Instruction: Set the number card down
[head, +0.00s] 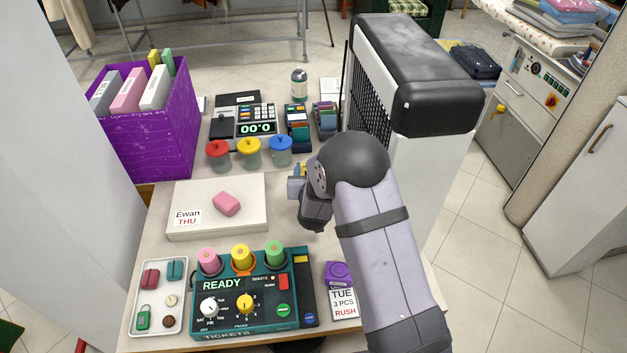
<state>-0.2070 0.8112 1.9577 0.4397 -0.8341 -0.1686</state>
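My gripper (304,192) is over the counter just right of the white box (184,194) with a pink eraser-like block on it. My own arm hides much of the gripper, and I cannot see whether its fingers are open or shut. A small bit of yellow and blue (299,171) shows beside it; I cannot tell what it belongs to. No number card can be clearly made out. A printed card (344,304) reading "TUE 3 PCS RUSH" lies at the front right, below a purple object (338,273).
A teal ticket machine (238,300) reading "READY" stands in front, left of it a small tray (157,325). Behind are colored-lid jars (249,154), a calculator-like machine (254,124) and a purple bin (150,135). A tall white unit (424,160) stands right.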

